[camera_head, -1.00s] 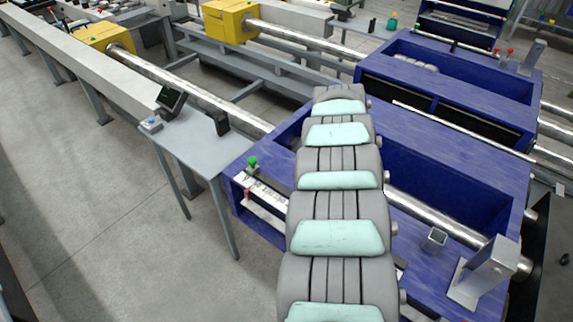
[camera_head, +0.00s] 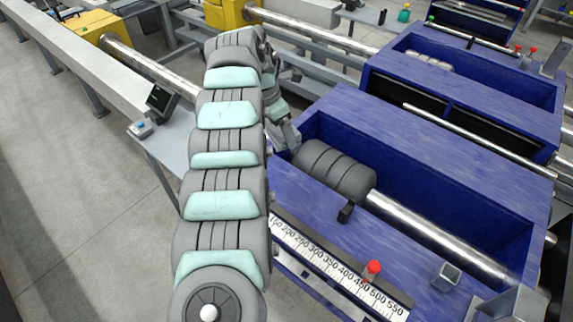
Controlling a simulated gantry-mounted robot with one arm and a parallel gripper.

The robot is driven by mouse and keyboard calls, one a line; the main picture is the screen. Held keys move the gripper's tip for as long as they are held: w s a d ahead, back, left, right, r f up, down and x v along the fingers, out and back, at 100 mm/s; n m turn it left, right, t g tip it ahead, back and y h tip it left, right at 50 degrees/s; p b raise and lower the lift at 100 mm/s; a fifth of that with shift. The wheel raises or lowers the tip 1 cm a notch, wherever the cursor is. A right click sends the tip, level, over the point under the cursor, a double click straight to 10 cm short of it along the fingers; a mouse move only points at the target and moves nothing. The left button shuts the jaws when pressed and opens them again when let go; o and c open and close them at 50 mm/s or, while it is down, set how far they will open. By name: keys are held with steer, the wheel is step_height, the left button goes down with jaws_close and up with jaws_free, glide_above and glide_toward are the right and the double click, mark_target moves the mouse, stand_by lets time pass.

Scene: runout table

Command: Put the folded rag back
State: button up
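I cannot make out a folded rag in this view. My arm rises from the bottom, bends over near the top and comes down on its far right side. The end of the arm, with my gripper (camera_head: 287,136), is partly hidden behind the arm's own links, by the left end of the blue machine frame (camera_head: 430,125). Its fingers are too small and covered to tell whether they are open or shut, or whether they hold anything.
A scale strip (camera_head: 330,262) with a red knob (camera_head: 373,268) runs along the blue frame's near side. A dark roller (camera_head: 335,170) and a steel bar (camera_head: 440,232) lie inside the frame. A small monitor (camera_head: 160,99) stands on a grey side table (camera_head: 168,150) at left.

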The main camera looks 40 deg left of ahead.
steer(key=shift+w+a+f, duration=0.15)
steer(key=shift+w+f, duration=0.1)
steer(key=shift+w, duration=0.05)
steer(key=b, duration=1)
glide_above(285, 179)
steer(key=s, duration=0.1)
step_height(285, 179, down, 15)
steer(key=shift+f, duration=0.1)
steer(key=shift+a+f+b, duration=0.1)
steer(key=shift+f+b, duration=0.6)
steer(key=shift+f, duration=1.45)
steer(key=shift+f, duration=0.15)
steer(key=o, duration=1.3)
